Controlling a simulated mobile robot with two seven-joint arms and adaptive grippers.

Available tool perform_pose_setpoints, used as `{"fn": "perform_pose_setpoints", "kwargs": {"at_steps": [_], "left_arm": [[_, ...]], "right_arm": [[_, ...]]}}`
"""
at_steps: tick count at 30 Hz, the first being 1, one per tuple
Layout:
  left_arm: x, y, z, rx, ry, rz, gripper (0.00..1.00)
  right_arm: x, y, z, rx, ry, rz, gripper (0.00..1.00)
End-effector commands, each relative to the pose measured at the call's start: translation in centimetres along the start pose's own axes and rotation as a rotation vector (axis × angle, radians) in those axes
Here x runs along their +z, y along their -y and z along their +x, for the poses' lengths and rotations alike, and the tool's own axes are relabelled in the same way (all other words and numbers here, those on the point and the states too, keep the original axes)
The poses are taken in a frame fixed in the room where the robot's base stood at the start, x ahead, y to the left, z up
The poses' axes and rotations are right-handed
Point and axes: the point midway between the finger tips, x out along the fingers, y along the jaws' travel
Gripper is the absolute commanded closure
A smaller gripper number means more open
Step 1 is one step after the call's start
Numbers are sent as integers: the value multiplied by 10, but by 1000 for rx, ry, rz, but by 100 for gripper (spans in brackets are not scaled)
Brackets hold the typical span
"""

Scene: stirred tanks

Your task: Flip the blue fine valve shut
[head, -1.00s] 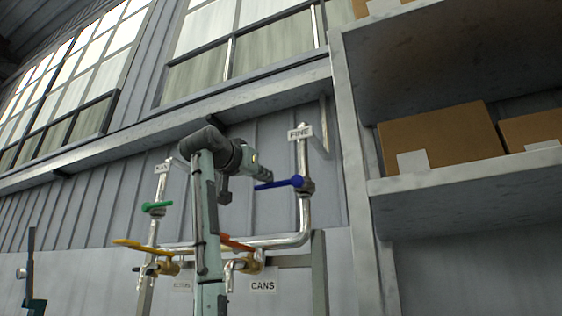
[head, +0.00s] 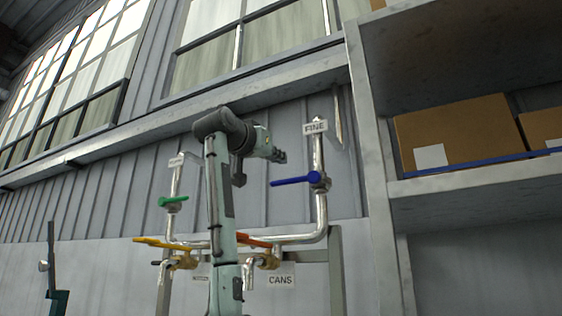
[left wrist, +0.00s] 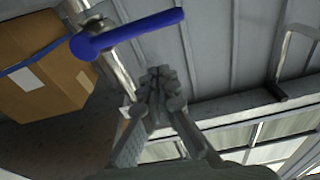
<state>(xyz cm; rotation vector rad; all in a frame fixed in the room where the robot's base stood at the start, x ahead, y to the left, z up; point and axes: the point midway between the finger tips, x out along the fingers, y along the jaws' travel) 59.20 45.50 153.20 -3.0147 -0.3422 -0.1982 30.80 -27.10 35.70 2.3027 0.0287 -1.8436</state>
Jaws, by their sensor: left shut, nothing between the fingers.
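The blue fine valve lever (head: 295,180) sticks out level to the left from the upright silver pipe (head: 319,215) under the FINE sign (head: 316,127). In the left wrist view the blue lever (left wrist: 128,33) lies across the top, beyond the fingertips. My left gripper (head: 279,156) is shut and empty, just above the lever in the head view, with a visible gap. In the left wrist view its fingertips (left wrist: 158,82) are together and look apart from the lever. My right gripper is not in view.
A green lever (head: 173,201) sits on the left pipe. Yellow (head: 165,243) and orange (head: 254,240) levers sit lower, near the CANS sign (head: 281,281). A shelf (head: 480,182) with cardboard boxes (head: 460,135) stands right of the fine pipe. A ledge (head: 140,125) runs along the wall above.

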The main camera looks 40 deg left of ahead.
Motion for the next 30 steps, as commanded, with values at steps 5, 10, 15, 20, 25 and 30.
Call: {"fn": "perform_pose_setpoints", "kwargs": {"at_steps": [5, 10, 15, 20, 25, 30], "left_arm": [[2, 0, -30, -2, -4, 0, 100], [1, 0, -60, -2, -3, 0, 100], [0, -1, -73, -1, -1, 0, 100], [0, -1, -76, -1, 0, 0, 100], [-1, -1, -76, -1, 0, 0, 100], [0, -1, -76, -1, 0, 0, 100]], "right_arm": [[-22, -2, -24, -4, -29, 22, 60], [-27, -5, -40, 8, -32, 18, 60], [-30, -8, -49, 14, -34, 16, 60], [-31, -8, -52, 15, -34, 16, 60], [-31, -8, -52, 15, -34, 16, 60], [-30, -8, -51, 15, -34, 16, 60]]}}
